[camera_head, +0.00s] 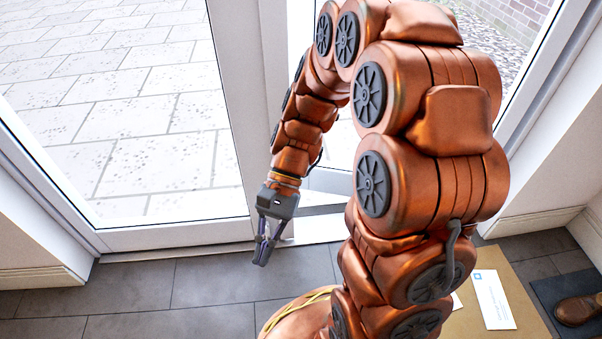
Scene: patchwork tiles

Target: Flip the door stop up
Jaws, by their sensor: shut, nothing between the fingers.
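My gripper (265,250) points down at the end of my copper arm, low in front of the white double doors. Its fingers are shut with nothing between them. The bottom rail of the left glass door (170,236) runs to the left of the gripper. I cannot make out a door stop; it may be hidden behind the gripper or my arm, or be too small to tell. I cannot tell whether the fingers touch the door or the floor.
The grey tiled floor (210,285) is clear at left. At lower right lie a brown cardboard piece (525,320), a white envelope (493,300) and a brown shoe (577,310) on a dark mat. White walls flank the doors. My arm hides much of the right door.

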